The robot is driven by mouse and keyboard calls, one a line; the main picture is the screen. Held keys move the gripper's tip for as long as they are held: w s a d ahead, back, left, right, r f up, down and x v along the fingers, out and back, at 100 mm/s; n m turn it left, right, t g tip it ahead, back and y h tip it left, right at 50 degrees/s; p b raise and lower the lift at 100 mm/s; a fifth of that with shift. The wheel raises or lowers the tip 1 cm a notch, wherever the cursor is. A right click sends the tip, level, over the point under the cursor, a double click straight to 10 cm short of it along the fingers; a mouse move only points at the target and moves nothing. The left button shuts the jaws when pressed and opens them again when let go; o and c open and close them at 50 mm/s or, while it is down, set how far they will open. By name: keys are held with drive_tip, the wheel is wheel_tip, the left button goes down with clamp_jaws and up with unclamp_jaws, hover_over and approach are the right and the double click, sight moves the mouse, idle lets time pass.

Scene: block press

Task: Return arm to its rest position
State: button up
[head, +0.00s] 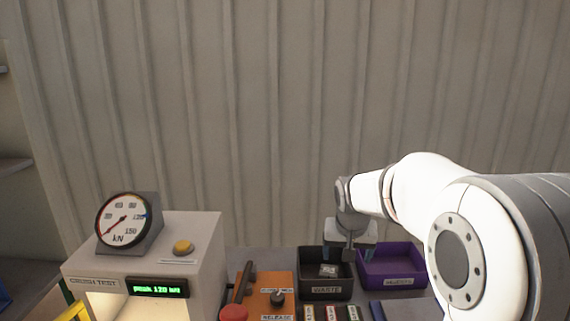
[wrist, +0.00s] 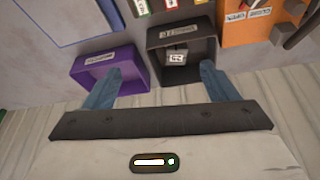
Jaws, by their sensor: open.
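My gripper (head: 348,252) hangs pointing down over the back of the black waste bin in the head view. In the wrist view my gripper (wrist: 160,85) has its two blue-grey fingers spread wide apart with nothing between them. The black waste bin (wrist: 182,37) holds a small light block (wrist: 176,57), which also shows inside the black bin (head: 325,289) in the head view. My white arm reaches in from the right of the head view.
A purple bin (head: 392,282) stands right of the black bin. An orange release panel (head: 273,280) with a lever and red knob (head: 233,314) is to its left. The crush test press (head: 200,240) with a dial (head: 124,219) stands further left; its display reads peak 120 kN. A ribbed wall (head: 270,120) is behind.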

drive_tip(key=s+n, duration=0.2)
drive_tip(key=s, duration=2.4)
drive_tip(key=shift+f+g+y, duration=0.35)
drive_tip(key=shift+g+y, duration=0.05)
